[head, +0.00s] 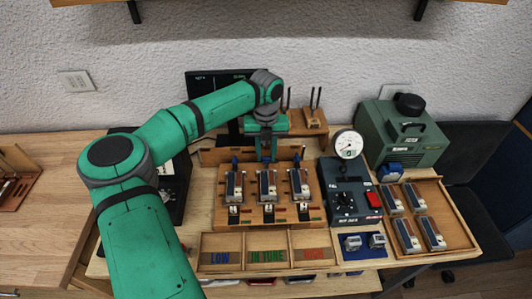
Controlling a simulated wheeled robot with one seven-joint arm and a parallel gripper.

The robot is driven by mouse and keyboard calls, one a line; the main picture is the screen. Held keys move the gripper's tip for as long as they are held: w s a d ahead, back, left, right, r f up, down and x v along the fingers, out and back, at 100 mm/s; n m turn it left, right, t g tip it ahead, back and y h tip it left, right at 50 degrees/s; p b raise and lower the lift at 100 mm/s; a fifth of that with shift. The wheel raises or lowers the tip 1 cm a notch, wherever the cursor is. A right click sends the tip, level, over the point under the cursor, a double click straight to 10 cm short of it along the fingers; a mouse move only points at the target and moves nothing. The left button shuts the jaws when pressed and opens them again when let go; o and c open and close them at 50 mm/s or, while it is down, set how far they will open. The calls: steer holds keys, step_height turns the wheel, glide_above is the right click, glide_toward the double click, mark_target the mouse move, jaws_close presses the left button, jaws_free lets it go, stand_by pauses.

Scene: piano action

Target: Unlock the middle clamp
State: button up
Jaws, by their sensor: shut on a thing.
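A wooden fixture (251,217) on the bench holds three modules side by side. The left module (235,185), middle module (267,187) and right module (298,184) each sit in a slot. The left clamp (235,161) and right clamp (296,161) show as small blue parts at the back of their modules. My gripper (266,158) points down at the back of the middle module, where the middle clamp is. Its jaws are shut on the middle clamp, which they mostly hide. Whether that clamp is locked cannot be told.
Sorting bins (265,236) marked LOW, IN TUNE and HIGH lie in front. A control box (350,195) with a round gauge (347,145) stands right of the fixture. A wooden tray (448,215) holds several modules. A dark screen (205,84) and a forked stand (314,118) are behind.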

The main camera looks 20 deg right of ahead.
stand_by(0.5)
steer(key=o, duration=0.8)
steer(key=shift+a, duration=0.2)
steer(key=shift+d, duration=0.1)
steer(key=shift+d, duration=0.15)
step_height(320, 180, up, 11)
steer(key=shift+f, duration=0.1)
